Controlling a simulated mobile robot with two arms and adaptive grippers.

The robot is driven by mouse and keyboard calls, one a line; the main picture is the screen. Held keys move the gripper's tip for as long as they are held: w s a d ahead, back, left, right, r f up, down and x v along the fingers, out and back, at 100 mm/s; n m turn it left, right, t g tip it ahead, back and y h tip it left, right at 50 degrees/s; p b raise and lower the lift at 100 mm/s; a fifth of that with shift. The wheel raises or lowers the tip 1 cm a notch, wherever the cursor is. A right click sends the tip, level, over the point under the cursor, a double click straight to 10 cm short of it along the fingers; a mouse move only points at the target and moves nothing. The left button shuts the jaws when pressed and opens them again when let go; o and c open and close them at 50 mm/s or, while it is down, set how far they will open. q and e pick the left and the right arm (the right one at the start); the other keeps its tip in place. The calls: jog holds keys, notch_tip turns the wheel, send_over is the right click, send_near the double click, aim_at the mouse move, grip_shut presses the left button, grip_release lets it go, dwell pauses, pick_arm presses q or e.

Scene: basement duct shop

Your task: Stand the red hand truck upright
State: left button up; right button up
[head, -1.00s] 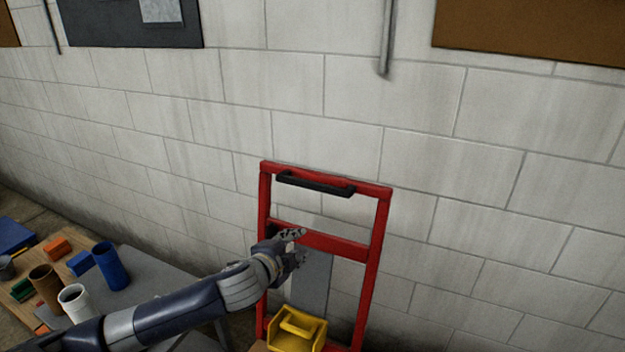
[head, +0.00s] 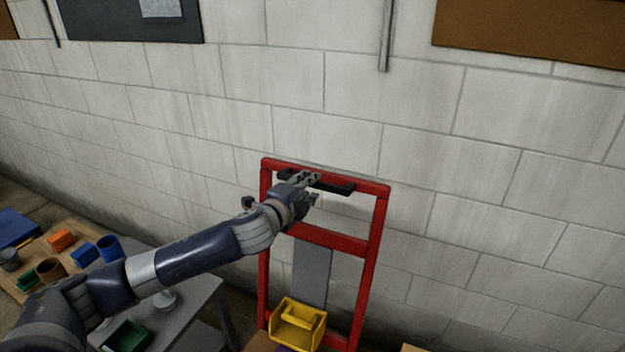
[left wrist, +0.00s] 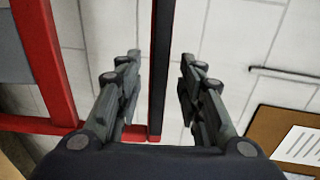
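The red hand truck (head: 374,240) is by the block wall, with its top at or near the wall; its lower end is out of frame. Its black handle (head: 338,186) runs along the top crossbar. My left gripper (head: 314,184) is at the handle, overlapping its left and middle part. In the left wrist view my left gripper (left wrist: 159,62) is open, and the handle (left wrist: 162,50) lines up between its two fingers. The red frame (left wrist: 45,65) shows beyond on the left. My right gripper is not in view.
A yellow bin (head: 312,336) is low in front of the truck frame. A vertical pipe (head: 386,40) runs down the wall above.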

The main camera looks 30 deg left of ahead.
pick_arm(q)
jog(key=shift+p+x, duration=0.3)
jog(key=shift+x, duration=1.4)
grip_shut()
